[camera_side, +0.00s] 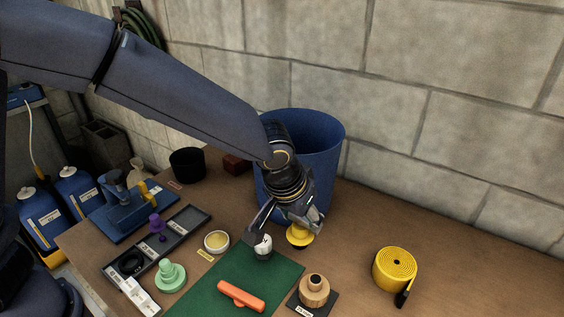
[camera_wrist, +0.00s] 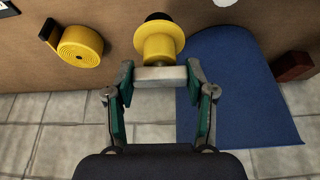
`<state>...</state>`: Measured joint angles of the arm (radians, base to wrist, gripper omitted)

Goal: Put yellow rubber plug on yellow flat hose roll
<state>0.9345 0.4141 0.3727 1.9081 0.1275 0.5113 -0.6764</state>
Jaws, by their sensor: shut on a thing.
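The yellow rubber plug (camera_side: 299,236) is at my gripper (camera_side: 282,234), in front of the blue bin. In the wrist view the plug (camera_wrist: 158,38) shows a wide round flange and a narrower end, with something black behind it. My gripper (camera_wrist: 160,80) is shut on the plug; a pale bar spans between its fingers and hides part of the grip. The side view does not clearly show the plug's height above the table. The yellow flat hose roll (camera_side: 394,268) lies flat at the right, apart from the plug, its dark-tipped end forward. It also shows at upper left in the wrist view (camera_wrist: 80,46).
The blue bin (camera_side: 330,140) stands close behind my gripper. A white cup-like piece (camera_side: 263,248), an orange bar (camera_side: 241,295) on a green mat (camera_side: 285,275), and a wooden plug (camera_side: 314,289) stand in front. Table between the plug and roll is clear.

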